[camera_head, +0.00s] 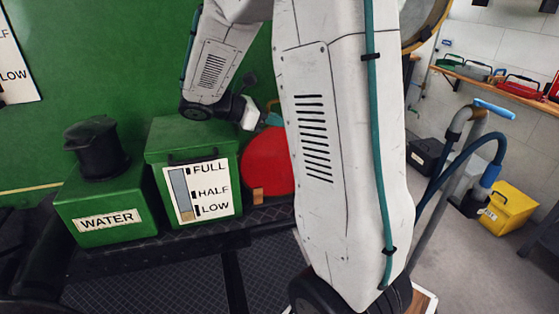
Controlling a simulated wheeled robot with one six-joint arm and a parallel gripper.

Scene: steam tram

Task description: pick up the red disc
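The red disc (266,162) stands upright on the dark ledge, just right of the green box with the level gauge. Its right side is hidden behind my white arm. A small tan block (257,194) sits at its lower edge. The end of my arm reaches down from above, and my gripper (268,119) is close to the disc's top edge. The fingers are small and partly covered by the arm, so I cannot tell whether they are open or touch the disc.
The green gauge box (228,152) marked FULL, HALF, LOW is close left of the disc. A green WATER tank (140,199) with a black cap (97,148) stands farther left. A grey pump with blue handle (480,112) and a yellow box (509,208) are at right.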

